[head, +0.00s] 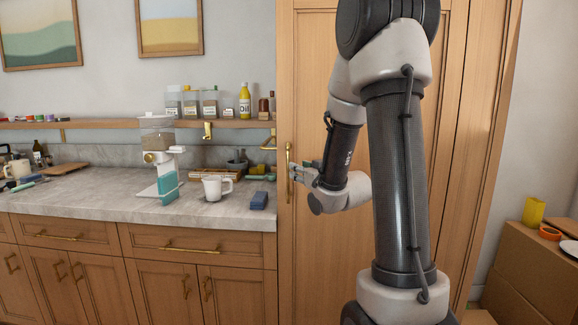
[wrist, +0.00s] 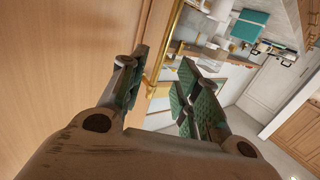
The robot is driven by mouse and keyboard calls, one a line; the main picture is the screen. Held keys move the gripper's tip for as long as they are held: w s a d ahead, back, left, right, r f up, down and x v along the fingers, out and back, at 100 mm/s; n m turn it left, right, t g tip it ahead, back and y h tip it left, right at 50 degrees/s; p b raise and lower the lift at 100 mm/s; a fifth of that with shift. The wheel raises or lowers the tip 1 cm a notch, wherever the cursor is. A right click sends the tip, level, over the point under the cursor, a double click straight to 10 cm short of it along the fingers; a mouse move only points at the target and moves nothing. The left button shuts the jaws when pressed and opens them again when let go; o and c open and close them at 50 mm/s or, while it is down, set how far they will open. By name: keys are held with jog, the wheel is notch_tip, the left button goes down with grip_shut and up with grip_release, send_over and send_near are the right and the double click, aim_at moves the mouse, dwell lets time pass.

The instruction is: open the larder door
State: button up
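The larder door (head: 315,70) is a tall light-wood panel, partly hidden behind my arm in the head view. It looks closed. Its vertical brass handle (head: 288,160) is near the door's left edge. My gripper (head: 296,171) is at the handle, at about its mid to lower height. In the wrist view my gripper (wrist: 163,62) has its two green-padded fingers apart, and the brass handle (wrist: 168,50) shows in the gap between them. I see no clear contact of both fingers on the handle. The door face (wrist: 70,60) fills the left of the wrist view.
A shelf (head: 100,124) with jars is above. A cardboard box (head: 530,270) stands at right.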

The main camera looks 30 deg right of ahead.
jog(key=w, duration=0.8)
jog(key=shift+w+t, duration=0.3)
jog(key=shift+r, duration=0.1)
grip_shut()
